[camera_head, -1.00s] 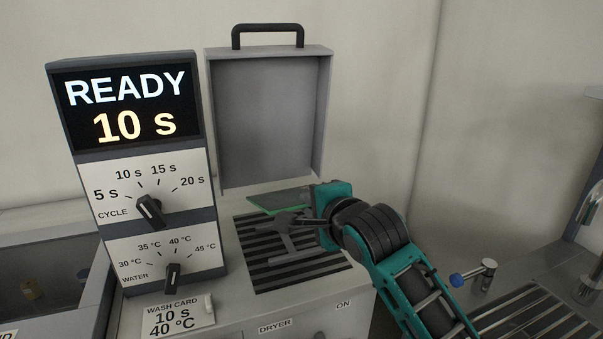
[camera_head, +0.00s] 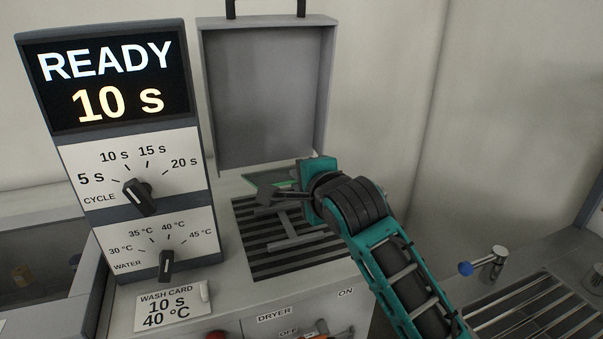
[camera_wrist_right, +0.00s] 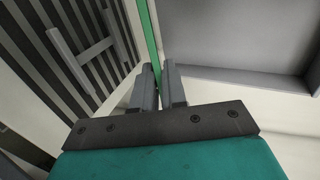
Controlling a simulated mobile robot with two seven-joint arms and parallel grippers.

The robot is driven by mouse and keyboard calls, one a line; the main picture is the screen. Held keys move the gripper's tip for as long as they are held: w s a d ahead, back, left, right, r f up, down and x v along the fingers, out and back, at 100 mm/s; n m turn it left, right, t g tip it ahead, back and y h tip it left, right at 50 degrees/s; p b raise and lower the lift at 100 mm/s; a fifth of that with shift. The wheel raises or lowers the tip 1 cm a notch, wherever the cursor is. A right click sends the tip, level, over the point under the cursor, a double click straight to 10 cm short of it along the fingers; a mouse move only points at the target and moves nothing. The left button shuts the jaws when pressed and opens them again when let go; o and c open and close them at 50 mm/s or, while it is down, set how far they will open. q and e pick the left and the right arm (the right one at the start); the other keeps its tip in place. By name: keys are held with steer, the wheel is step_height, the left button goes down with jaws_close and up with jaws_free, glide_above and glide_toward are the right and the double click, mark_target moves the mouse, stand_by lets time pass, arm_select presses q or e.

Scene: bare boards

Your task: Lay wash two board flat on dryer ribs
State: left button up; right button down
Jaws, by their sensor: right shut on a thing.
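A thin green board (camera_head: 262,181) is held in my right gripper (camera_head: 272,194), at the far edge of the dark dryer ribs (camera_head: 262,250). In the right wrist view the green board (camera_wrist_right: 149,40) shows nearly edge-on, running up from between the two shut fingers (camera_wrist_right: 158,88). The ribs (camera_wrist_right: 82,25) lie to its left there. I cannot tell whether the board touches the ribs. A grey crosspiece (camera_head: 292,236) shows over the ribs. My left gripper is not in view.
The dryer's grey lid (camera_head: 265,95) stands open behind the ribs. The panel (camera_head: 115,85) to the left reads READY 10 s. A wash card (camera_head: 170,305) reads 10 s, 40 °C.

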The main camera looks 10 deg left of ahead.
steer(key=shift+f+b, duration=0.6)
steer(key=shift+f, duration=2.25)
steer(key=shift+f, duration=0.35)
steer(key=shift+f+b, duration=0.4)
steer(key=shift+f, duration=0.35)
steer(key=c, duration=1)
jaws_free()
steer(key=shift+f, duration=0.1)
steer(key=o, duration=0.9)
steer(key=shift+o, duration=0.5)
